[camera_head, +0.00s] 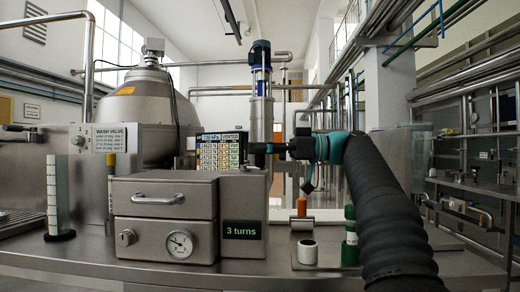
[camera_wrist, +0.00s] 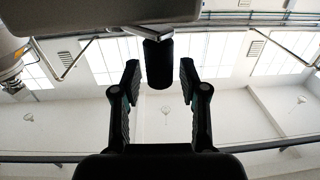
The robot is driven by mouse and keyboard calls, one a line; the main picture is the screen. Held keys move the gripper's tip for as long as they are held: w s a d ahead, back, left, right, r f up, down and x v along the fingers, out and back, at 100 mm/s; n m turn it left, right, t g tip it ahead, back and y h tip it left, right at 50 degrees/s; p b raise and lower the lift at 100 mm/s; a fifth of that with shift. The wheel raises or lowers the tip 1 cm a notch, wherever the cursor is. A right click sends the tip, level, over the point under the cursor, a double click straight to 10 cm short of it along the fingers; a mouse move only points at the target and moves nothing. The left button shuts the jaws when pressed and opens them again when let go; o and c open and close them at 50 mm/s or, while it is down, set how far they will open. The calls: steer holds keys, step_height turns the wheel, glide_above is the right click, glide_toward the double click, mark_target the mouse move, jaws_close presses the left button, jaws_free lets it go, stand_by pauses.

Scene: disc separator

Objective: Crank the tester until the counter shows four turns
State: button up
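The tester (camera_head: 165,215) is a grey metal box with a lid handle, a round gauge and a lock on its front. Its counter (camera_head: 241,229) reads "3 turns". In the wrist view, the crank's dark cylindrical grip (camera_wrist: 158,65) hangs from a metal arm (camera_wrist: 148,31) beneath a grey body. My gripper (camera_wrist: 160,75) has its two fingers on either side of this grip, with narrow gaps showing, so it looks open around it. In the head view my gripper (camera_head: 262,148) is behind the tester's top right corner, seen side-on, and the crank there is mostly hidden.
A wash valve panel (camera_head: 110,138) and a white graduated cylinder (camera_head: 58,195) stand at left.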

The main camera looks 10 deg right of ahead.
jaws_close()
steer(key=shift+s+a+f+t+b, duration=0.1)
steer(key=shift+t+b, duration=0.2)
steer(key=shift+b, duration=0.1)
